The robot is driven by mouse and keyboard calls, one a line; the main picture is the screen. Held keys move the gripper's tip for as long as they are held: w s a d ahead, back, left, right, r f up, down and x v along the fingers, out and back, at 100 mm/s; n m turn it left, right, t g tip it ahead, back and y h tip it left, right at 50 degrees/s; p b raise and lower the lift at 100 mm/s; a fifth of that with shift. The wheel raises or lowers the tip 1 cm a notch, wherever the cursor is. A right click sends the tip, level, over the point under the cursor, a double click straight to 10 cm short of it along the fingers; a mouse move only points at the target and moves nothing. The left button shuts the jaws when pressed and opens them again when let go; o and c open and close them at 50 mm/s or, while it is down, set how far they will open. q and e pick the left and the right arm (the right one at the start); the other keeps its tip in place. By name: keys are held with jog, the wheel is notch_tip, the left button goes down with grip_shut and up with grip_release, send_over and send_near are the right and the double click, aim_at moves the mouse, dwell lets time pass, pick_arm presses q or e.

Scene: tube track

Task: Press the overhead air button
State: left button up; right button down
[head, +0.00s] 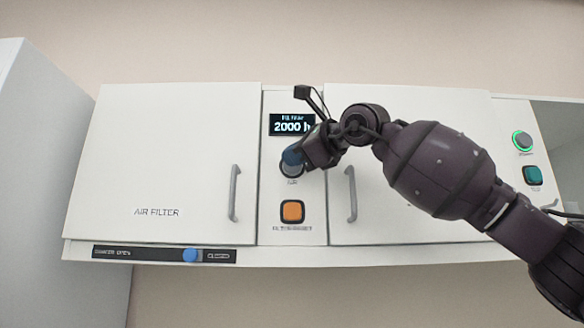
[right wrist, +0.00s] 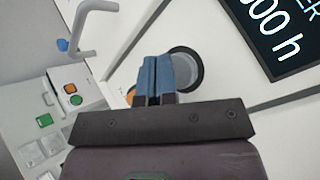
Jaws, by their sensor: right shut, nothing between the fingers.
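The air button (head: 291,172) is a round grey button in a dark ring on the narrow panel between two overhead cabinet doors, under a display. My right gripper (head: 291,157) is in front of it, its blue fingertips covering the button's upper part. In the right wrist view, the button (right wrist: 190,66) shows behind and to the right of the shut blue fingers (right wrist: 156,80), partly hidden by them. The fingers are shut with nothing between them. I cannot tell whether the tips touch the button. My left gripper is not in view.
A display (head: 292,125) reads 2000 h above the button. An orange square button (head: 292,212) sits below. Door handles (head: 234,193) and (head: 351,193) flank the panel. A blue slider knob (head: 190,255) is at lower left.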

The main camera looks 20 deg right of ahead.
jog(key=shift+s, duration=0.3)
jog(key=s+a+b, duration=0.1)
jog(key=s+b, duration=0.2)
jog(key=s, duration=0.2)
jog(key=shift+s+a, duration=0.4)
dwell(0.6)
